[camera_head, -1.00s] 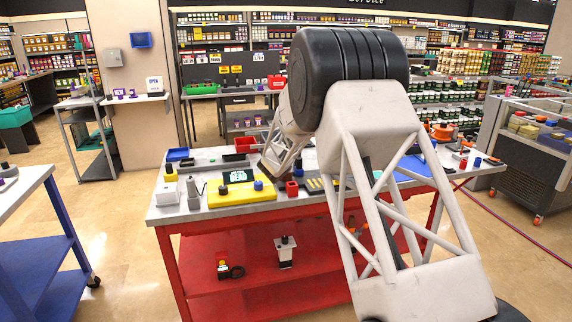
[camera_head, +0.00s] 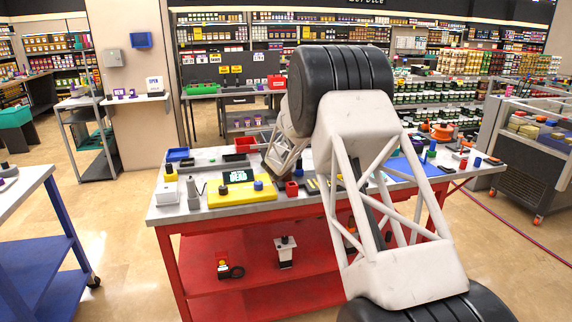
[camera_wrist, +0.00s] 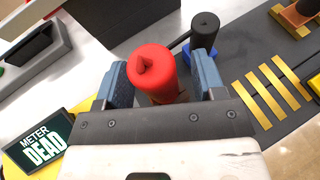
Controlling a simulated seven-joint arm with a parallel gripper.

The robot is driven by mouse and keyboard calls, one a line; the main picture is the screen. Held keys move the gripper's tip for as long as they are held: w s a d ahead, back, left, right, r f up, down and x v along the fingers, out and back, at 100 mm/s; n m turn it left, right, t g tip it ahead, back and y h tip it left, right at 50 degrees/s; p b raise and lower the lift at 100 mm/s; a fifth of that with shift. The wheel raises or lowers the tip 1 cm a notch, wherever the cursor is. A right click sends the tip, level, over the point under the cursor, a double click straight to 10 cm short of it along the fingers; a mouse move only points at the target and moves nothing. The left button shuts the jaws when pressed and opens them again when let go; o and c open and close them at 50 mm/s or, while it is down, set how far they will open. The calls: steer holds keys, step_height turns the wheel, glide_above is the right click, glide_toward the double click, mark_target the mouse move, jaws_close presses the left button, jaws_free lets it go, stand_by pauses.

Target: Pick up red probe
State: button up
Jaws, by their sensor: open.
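The red probe (camera_wrist: 152,70) stands in the middle of the wrist view, with a notched round top facing the camera. My gripper (camera_wrist: 162,80) is open, with one blue-grey finger on each side of the red probe. The left finger is close to it, and a wider gap shows on the right. I cannot tell whether either finger touches it. The probe's lower end is hidden. In the head view my arm reaches down to the workbench (camera_head: 222,215), and its links hide most of the gripper.
A black probe in a blue base (camera_wrist: 204,35) stands just beyond the right finger. A yellow meter reading DEAD (camera_wrist: 38,142) lies at lower left. A dark plate with yellow bars (camera_wrist: 272,85) lies to the right. A red block (camera_head: 291,189) sits near the bench's front edge.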

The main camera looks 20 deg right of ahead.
steer(key=shift+c, duration=0.2)
steer(key=c, duration=1)
steer(key=shift+r, duration=0.15)
steer(key=shift+r, duration=4.85)
